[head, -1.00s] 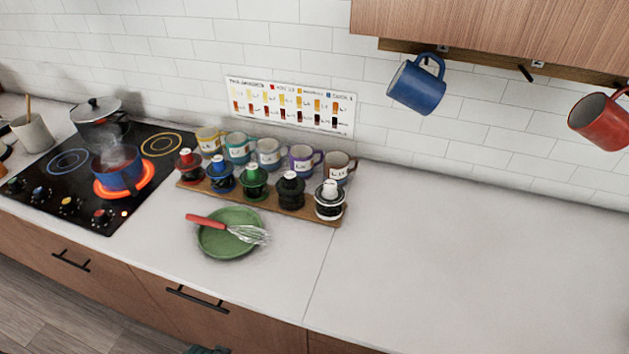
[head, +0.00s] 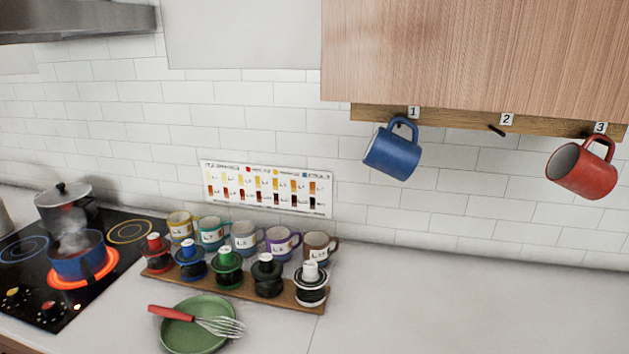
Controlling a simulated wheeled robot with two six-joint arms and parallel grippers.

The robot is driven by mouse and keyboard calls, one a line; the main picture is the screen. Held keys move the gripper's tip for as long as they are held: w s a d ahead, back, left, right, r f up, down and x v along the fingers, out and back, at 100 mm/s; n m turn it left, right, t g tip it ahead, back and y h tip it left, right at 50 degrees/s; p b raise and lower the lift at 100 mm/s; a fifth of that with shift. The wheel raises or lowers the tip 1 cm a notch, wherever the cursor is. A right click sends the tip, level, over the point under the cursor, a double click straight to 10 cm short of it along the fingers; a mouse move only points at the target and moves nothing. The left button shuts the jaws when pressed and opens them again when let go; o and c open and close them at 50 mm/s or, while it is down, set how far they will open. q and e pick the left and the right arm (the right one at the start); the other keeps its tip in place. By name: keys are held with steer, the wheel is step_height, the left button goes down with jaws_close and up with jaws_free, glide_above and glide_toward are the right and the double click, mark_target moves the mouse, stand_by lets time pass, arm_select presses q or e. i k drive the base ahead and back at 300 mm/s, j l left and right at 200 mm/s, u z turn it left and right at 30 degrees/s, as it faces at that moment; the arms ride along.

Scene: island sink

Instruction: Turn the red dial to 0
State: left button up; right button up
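The dial with a red top (head: 50,310) is at the front right of the black cooktop (head: 108,273), at the lower left of the head view. Its pointer setting is too small to read. A dial with a yellow top (head: 14,296) is to its left. A blue pot (head: 78,256) steams on a burner ring that glows orange (head: 113,268). Neither of my grippers shows in the head view.
A lidded pot (head: 64,207) stands behind the blue one. Right of the cooktop are a wooden rack (head: 230,290) with several colored mugs and stoppered jars, and a green plate (head: 185,335) with a whisk. Blue (head: 392,153) and red (head: 578,170) mugs hang above. The right counter is clear.

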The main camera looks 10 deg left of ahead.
mark_target(49, 309)
steer(key=u, duration=1.15)
